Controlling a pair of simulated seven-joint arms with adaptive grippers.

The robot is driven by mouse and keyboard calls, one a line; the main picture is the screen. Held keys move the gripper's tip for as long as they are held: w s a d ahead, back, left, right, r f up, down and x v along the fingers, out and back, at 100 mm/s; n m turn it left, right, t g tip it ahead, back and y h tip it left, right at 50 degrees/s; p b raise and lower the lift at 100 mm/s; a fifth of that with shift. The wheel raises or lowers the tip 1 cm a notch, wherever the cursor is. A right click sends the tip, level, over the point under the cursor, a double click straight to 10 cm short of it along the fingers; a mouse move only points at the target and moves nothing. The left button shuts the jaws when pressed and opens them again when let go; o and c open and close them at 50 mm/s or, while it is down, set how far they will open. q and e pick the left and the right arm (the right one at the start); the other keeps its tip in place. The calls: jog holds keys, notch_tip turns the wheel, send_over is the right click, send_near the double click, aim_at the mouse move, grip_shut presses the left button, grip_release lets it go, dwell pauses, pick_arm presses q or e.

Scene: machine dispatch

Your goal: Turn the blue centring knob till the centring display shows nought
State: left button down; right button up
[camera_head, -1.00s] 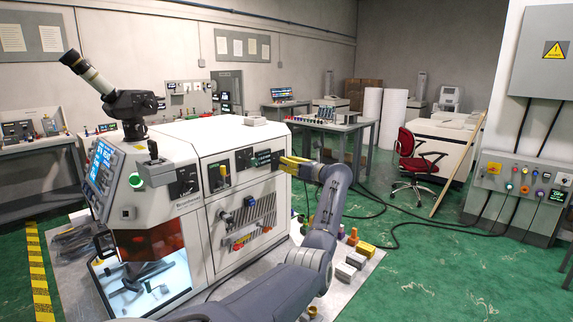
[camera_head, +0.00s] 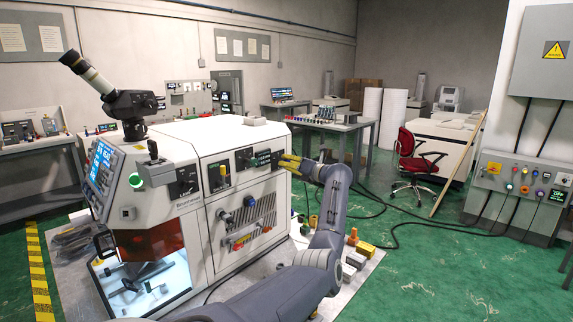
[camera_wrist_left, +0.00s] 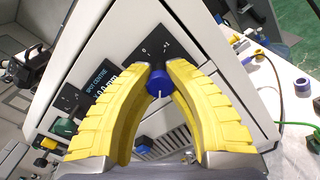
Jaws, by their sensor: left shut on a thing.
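The blue centring knob (camera_wrist_left: 158,84) shows in the left wrist view, on a dark plate on the machine's side panel. It has a white pointer line. My left gripper's yellow fingers (camera_wrist_left: 160,76) are shut on the knob from both sides. In the head view the left gripper (camera_head: 283,162) is at the right end of the machine's side, and its fingers hide the knob. The centring display (camera_wrist_left: 102,82) reads "SPOT CENTRE" in the wrist view, left of the knob; its slanted number is too small and partly covered to read surely. My right gripper is not in view.
The white machine (camera_head: 211,185) carries other controls, including a yellow handle (camera_head: 223,172) and a green button (camera_head: 136,180). In the wrist view a green knob (camera_wrist_left: 64,127) lies below the display. Small blocks (camera_head: 357,260) stand on the floor plate beside my arm.

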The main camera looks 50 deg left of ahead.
pick_arm(q)
jog(key=shift+f, duration=0.4)
jog(key=c, duration=1.7)
grip_release()
jog(key=o, duration=0.6)
jog(key=shift+r, duration=0.25)
jog(key=shift+c, duration=0.2)
jog(key=w+d, duration=0.1)
jog(key=d, duration=1.1)
jog(key=shift+w, duration=0.25)
jog(key=shift+o, duration=0.2)
